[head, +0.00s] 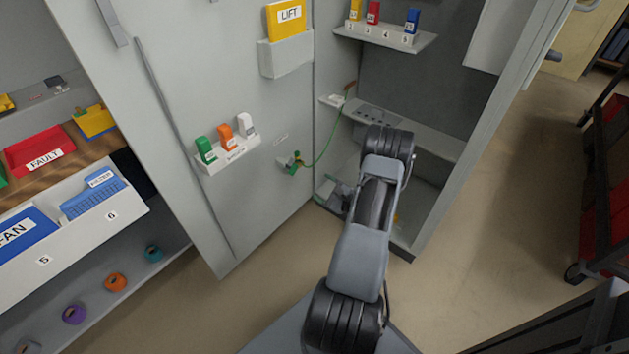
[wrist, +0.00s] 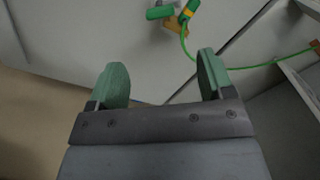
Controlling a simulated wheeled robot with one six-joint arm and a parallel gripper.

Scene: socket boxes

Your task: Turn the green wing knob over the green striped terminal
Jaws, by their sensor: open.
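The green wing knob (head: 296,161) sits on a small mount on the grey cabinet door in the head view. In the wrist view the knob (wrist: 160,12) shows at the top edge, partly cut off. Beside it is a brass-coloured piece (wrist: 172,24) and a green-and-yellow striped end (wrist: 190,8) of a green cable. My gripper (wrist: 162,72) is open and empty, its two green fingers apart, with the knob beyond them and above their gap in the picture. In the head view my gripper is partly hidden by my arm.
The green cable (head: 328,140) runs from the knob's mount to the cabinet's inner shelf (head: 332,101). A rack (head: 228,155) with green, orange and white tags hangs left of the knob. The cabinet's side wall (head: 466,140) stands right of my arm. Open floor (head: 495,180) lies farther right.

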